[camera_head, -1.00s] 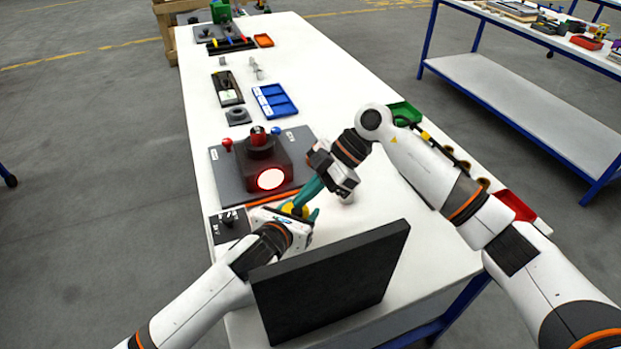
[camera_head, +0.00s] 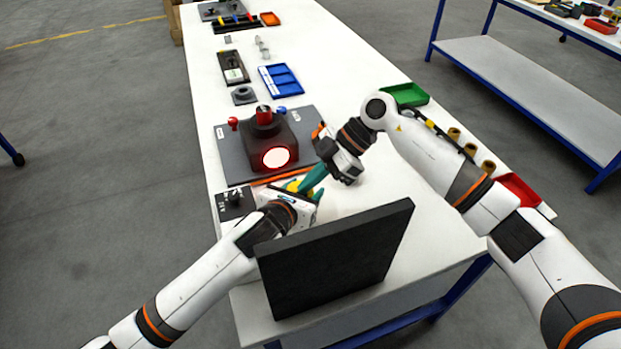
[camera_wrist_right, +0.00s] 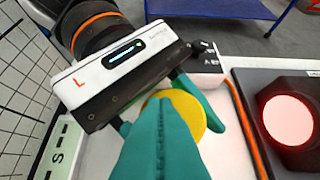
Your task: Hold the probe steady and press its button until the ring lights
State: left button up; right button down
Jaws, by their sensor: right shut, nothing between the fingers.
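A yellow round part, which I take to be the probe (camera_head: 292,186), sits between the teal fingers of my left gripper (camera_head: 301,188). In the right wrist view the probe (camera_wrist_right: 186,103) is a yellow disc, with left gripper fingers on both sides and its lower part hidden. My right gripper (camera_head: 313,178) reaches down from above, shut and empty. Its teal fingers (camera_wrist_right: 162,145) cover part of the disc, and I cannot tell whether they touch it. No button or ring on the probe can be made out.
A dark housing (camera_head: 246,150) with a glowing red-white disc (camera_head: 275,158) stands on a grey plate just beyond the grippers. A black upright panel (camera_head: 335,258) stands near. Blue (camera_head: 281,81) and green (camera_head: 405,95) trays lie farther off.

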aim_at(313, 191)
pick_arm(q)
jog(key=shift+w, duration=0.15)
pick_arm(e)
jog(key=r, duration=0.4)
jog(key=shift+w+d+r, duration=0.15)
jog(key=shift+w+d, duration=0.05)
jog(key=shift+d, duration=0.15)
jog(key=v, duration=0.9)
jog(key=shift+r, duration=0.25)
jog(key=shift+s, duration=0.1)
pick_arm(q)
jog(key=o, duration=1.1)
